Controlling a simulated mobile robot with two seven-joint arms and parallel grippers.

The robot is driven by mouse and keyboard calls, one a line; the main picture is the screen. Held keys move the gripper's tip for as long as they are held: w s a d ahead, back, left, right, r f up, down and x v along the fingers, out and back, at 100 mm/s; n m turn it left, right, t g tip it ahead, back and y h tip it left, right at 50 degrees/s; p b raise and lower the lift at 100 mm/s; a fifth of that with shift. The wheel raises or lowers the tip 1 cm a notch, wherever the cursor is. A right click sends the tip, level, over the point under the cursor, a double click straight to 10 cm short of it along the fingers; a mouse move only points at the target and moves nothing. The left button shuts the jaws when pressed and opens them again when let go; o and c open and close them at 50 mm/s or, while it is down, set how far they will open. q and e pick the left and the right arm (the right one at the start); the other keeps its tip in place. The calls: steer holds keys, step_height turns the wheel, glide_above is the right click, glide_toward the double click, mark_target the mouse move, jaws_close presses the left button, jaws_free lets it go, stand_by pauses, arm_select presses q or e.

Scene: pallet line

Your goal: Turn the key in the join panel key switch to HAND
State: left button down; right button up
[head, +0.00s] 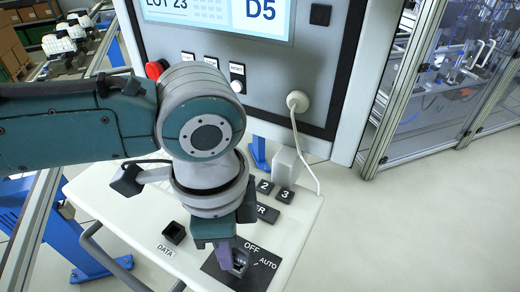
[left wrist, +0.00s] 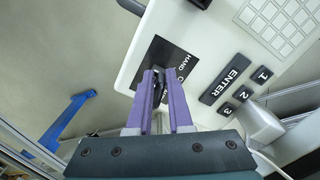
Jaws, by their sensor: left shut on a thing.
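The key switch has a black plate (head: 268,250) on the white sloping panel, with OFF and AUTO readable in the head view. The plate also shows in the left wrist view (left wrist: 160,53), where HAND is readable. My left gripper (head: 234,262) points down over the plate, its purple fingers shut on the key. In the left wrist view the left gripper (left wrist: 163,85) has its fingertips around the small dark key (left wrist: 160,80). The fingers hide most of the key, so I cannot tell its exact angle. My right gripper is not in view.
Beside the plate are the ENTER key (left wrist: 231,79), number keys and a black DATA socket (head: 173,232). A screen (head: 225,15) and buttons stand above, with a red button (head: 156,69). A white cable plug (head: 298,101) hangs its cord at right. Open floor lies right.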

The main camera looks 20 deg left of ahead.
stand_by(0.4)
arm_select(q)
steer(key=shift+s+r+n+p, duration=0.1)
steer(key=shift+r+n+p, duration=0.05)
steer(key=shift+n+p, duration=0.45)
steer(key=n+p, duration=0.2)
steer(key=n, duration=0.1)
steer(key=shift+s+d, duration=0.15)
steer(key=shift+d, duration=0.05)
steer(key=c, duration=1.2)
jaws_free()
steer(key=shift+n, duration=0.4)
steer(key=o, duration=0.4)
steer(key=shift+o, duration=0.2)
steer(key=o, duration=0.4)
